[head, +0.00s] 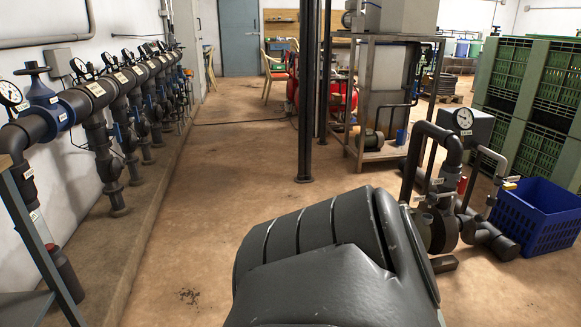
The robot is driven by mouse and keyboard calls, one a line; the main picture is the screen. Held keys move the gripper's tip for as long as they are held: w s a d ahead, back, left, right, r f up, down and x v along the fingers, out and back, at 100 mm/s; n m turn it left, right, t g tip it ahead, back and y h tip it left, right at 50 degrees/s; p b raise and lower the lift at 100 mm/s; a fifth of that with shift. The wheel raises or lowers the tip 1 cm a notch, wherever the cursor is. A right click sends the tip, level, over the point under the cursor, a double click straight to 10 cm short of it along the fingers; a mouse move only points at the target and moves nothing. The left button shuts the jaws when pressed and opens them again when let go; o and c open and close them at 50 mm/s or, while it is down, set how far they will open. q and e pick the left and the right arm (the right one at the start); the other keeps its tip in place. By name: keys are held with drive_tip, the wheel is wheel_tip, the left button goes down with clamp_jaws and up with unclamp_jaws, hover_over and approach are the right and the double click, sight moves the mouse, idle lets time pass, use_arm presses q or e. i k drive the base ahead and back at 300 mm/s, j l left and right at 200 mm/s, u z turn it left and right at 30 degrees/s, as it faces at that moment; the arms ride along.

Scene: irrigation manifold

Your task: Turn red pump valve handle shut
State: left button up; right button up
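A dark grey pump with pipework (443,225) stands on the floor at the right in the head view, with a round white gauge (463,118) on top. A small red part (462,185) shows among its pipes, partly hidden. I cannot tell whether it is the red valve handle or how it is turned. Small pale levers or tags (433,197) sit on the front of the pump. Neither of my grippers is in view.
A blue crate (540,215) stands right of the pump. Dark posts (306,100) rise mid-room. A pipe manifold (110,100) lines the left wall. Floor left of centre is clear.

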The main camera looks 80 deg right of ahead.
sight(461, 184)
drive_tip(key=i+z, duration=0.1)
drive_tip(key=z, duration=2.1)
drive_tip(key=l+z, duration=0.15)
drive_tip(key=z, duration=0.65)
drive_tip(key=l+z, duration=0.15)
drive_tip(key=z, duration=0.25)
